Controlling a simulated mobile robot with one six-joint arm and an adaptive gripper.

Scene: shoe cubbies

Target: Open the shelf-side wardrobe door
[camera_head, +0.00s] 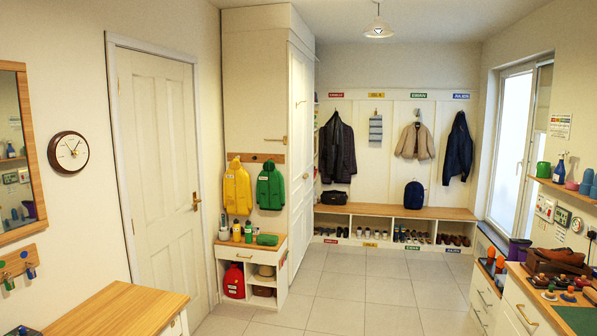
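The tall cream wardrobe (253,85) stands left of centre, against the left wall beyond the white room door. Its panelled front (300,140) faces right and shows at a steep slant, so the split between its doors is hard to make out. The front looks shut. A small brass handle (315,173) shows near its far edge, by a narrow open shelf unit (317,130). My gripper is not in view.
A low cabinet (280,243) with bottles on top stands against the wardrobe's near side, under yellow and green jackets. The tiled floor (350,290) before the wardrobe is clear. A cubby bench (400,210) lines the back; drawers and a worktop (525,290) stand right.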

